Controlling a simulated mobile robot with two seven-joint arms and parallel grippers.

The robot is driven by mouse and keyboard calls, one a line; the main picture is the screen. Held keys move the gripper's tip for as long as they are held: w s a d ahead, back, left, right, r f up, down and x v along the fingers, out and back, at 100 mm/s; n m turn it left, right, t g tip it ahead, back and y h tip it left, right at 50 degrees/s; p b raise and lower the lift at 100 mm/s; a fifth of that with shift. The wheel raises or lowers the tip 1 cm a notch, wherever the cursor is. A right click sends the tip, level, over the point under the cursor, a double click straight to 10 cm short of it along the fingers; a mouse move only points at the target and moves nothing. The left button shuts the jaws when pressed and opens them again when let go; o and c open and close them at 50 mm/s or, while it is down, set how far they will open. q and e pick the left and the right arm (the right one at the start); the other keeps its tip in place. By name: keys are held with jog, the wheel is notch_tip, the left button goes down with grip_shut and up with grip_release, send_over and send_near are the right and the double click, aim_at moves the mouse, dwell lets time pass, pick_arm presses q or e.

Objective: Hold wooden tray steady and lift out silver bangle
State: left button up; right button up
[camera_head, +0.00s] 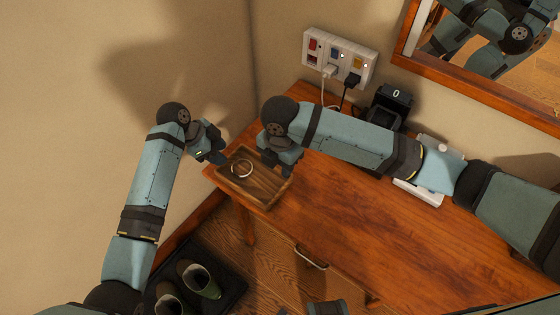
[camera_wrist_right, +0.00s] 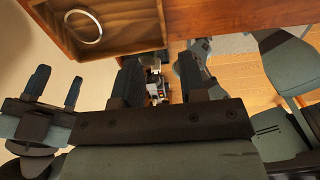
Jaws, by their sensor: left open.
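The wooden tray (camera_head: 268,196) sits on the brown table near its left end; part of it shows at the top left of the right wrist view (camera_wrist_right: 148,35). The silver bangle (camera_head: 242,169) lies flat inside the tray, and it shows as a pale ring in the right wrist view (camera_wrist_right: 83,12). My left gripper (camera_head: 217,157) is open and empty just beyond the tray's left edge. My right gripper (camera_head: 281,168) is above the tray's far right side. Its fingers (camera_wrist_right: 160,65) stand apart in the right wrist view with nothing visible held between them.
A socket strip (camera_head: 340,57) with plugs and cables is on the back wall. A black device (camera_head: 390,103) and a white object (camera_head: 420,190) stand behind and under my right arm. The table (camera_head: 340,225) is clear in front. Boots (camera_head: 199,279) stand on a floor mat below.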

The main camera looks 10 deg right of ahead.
aim_at(280, 190)
notch_tip(280, 190, down, 14)
jog(key=shift+r, duration=0.15)
dwell(0.4)
grip_shut()
